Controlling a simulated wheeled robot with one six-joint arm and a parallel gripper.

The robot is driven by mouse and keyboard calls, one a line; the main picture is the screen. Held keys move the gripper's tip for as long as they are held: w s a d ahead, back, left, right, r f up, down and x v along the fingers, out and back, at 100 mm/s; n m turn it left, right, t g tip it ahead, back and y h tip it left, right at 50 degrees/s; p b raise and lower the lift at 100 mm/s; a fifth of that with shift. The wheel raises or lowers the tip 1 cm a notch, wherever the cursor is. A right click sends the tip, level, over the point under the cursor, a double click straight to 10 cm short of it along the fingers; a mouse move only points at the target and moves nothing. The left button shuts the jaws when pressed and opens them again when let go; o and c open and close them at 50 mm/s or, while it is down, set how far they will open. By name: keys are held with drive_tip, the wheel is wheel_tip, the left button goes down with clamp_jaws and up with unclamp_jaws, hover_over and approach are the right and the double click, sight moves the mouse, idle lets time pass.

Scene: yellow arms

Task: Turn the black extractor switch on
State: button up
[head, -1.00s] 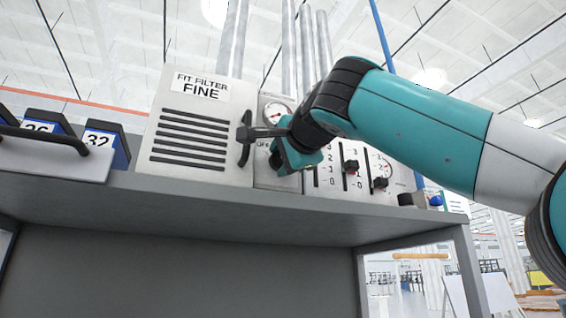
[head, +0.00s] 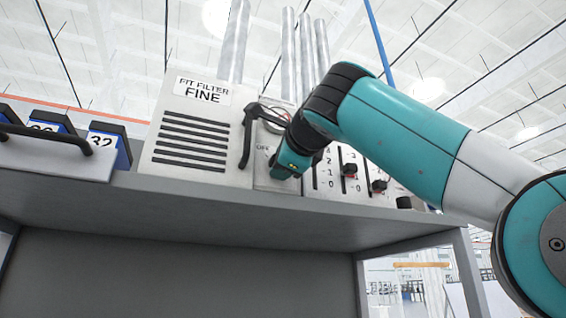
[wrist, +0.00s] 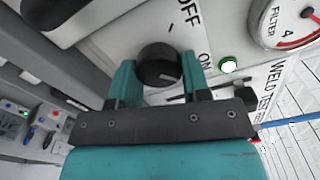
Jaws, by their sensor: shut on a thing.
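The black extractor switch (wrist: 158,64) is a round knob on the light panel, between the two teal fingers of my gripper (wrist: 157,78) in the wrist view. The fingers are shut on its sides. OFF and ON labels are printed beside it. I cannot clearly read which label the knob points to. In the head view my gripper (head: 287,172) is against the panel under an OFF label and hides the switch.
A green lamp (wrist: 228,65) looks bright beside ON. A filter gauge (wrist: 290,22) is at upper right. A black handle (head: 247,138) stands close left of my gripper on the filter box (head: 165,172). Sliders (head: 349,170) are to the right, above the grey shelf edge (head: 250,212).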

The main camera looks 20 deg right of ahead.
drive_tip(key=shift+f, duration=0.1)
idle(0.3)
drive_tip(key=o, duration=0.9)
drive_tip(key=shift+o, duration=0.2)
